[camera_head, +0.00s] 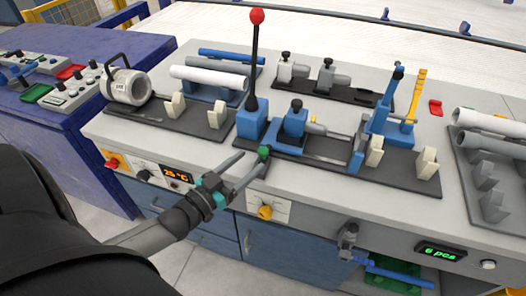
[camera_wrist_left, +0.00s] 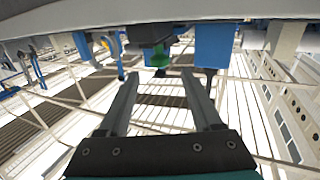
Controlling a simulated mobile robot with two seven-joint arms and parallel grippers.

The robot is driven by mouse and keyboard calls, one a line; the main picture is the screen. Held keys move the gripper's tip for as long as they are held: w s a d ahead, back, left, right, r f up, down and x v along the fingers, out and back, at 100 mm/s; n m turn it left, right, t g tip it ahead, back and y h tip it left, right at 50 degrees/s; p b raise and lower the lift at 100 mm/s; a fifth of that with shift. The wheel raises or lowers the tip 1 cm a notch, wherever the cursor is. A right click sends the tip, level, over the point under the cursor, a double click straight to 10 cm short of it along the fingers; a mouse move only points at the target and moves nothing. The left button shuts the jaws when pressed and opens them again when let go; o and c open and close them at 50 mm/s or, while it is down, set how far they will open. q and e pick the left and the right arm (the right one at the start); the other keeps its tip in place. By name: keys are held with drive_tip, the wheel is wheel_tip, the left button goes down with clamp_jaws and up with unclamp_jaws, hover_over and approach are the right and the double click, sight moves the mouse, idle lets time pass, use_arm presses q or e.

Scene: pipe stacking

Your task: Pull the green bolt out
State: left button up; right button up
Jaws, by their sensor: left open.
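The green bolt (camera_head: 264,151) sticks out at the front of the blue fixture (camera_head: 297,122) on the dark plate, near the base of the red-knobbed lever. In the left wrist view the green bolt (camera_wrist_left: 160,58) shows ahead of the fingers, roughly centred between them. My left gripper (camera_head: 254,160) is at the front edge of the bench, close to the bolt. It is open, and its two fingers (camera_wrist_left: 160,78) are apart with nothing held between them. Whether a finger touches the bolt I cannot tell.
A lever with a red knob (camera_head: 257,16) rises from a blue block behind the bolt. A blue and yellow clamp (camera_head: 385,125) stands to the right. Pipes (camera_head: 208,77) lie at the back left. A temperature display (camera_head: 176,173) and yellow knob (camera_head: 265,211) are on the front panel.

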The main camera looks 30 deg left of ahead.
sight(259, 153)
use_arm(q)
drive_tip(key=w, duration=0.3)
drive_tip(key=w+b, duration=0.1)
drive_tip(key=w, duration=0.1)
drive_tip(key=shift+d, duration=0.4)
drive_tip(key=shift+w+d, duration=0.1)
drive_tip(key=shift+w, duration=0.6)
use_arm(e)
drive_tip(key=shift+w+d+f, duration=0.65)
drive_tip(key=shift+w+d, duration=0.05)
drive_tip(key=shift+w, duration=0.05)
use_arm(q)
drive_tip(key=c, duration=1)
clamp_jaws()
use_arm(e)
drive_tip(key=shift+a, duration=0.35)
drive_tip(key=shift+s, duration=0.4)
drive_tip(key=shift+w, duration=0.15)
